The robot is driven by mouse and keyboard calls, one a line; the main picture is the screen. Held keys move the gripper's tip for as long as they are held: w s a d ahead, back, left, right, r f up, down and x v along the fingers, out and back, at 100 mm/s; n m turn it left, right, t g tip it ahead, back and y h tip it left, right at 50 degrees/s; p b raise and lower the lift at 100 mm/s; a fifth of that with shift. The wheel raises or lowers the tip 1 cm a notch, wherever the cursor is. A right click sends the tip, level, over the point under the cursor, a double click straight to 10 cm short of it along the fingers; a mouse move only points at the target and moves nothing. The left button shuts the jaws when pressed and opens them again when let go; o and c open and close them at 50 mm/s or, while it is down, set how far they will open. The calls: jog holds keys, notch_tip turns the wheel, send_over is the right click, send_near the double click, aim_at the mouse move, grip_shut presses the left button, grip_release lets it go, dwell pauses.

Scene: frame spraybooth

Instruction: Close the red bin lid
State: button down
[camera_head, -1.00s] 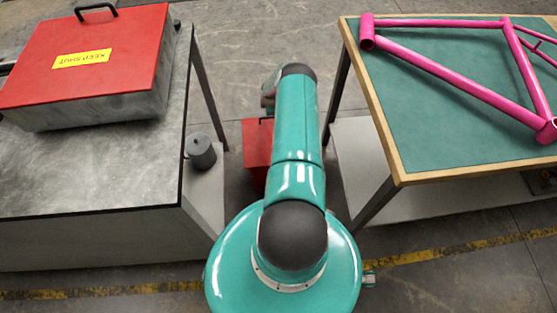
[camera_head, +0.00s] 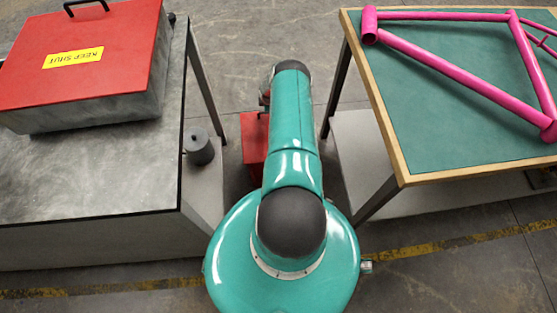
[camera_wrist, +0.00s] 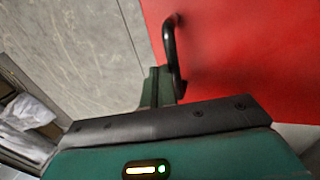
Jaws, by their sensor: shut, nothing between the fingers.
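In the head view a grey metal bin (camera_head: 85,116) with a red lid (camera_head: 105,75) stands on the left table. The lid lies flat over it and carries a yellow KEEP SHUT label (camera_head: 73,57) and a black handle (camera_head: 86,5). A second red thing (camera_head: 255,138) sits low between the tables, partly hidden by my arm. In the wrist view my gripper (camera_wrist: 160,88) is shut and empty, close beside a black handle (camera_wrist: 169,50) on a red panel (camera_wrist: 235,50). Whether it touches the handle, and which red thing this is, I cannot tell.
The dark-topped left table (camera_head: 120,175) holds the bin. The right table (camera_head: 400,110) has a green top and a pink bicycle frame (camera_head: 455,75). A grey canister (camera_head: 198,148) stands low beside the left table. Concrete floor (camera_head: 260,25) is open behind.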

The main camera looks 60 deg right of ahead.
jog(key=shift+r, duration=0.1)
jog(key=v, duration=1.3)
jog(key=shift+r, duration=0.35)
jog(key=shift+s+a, duration=0.15)
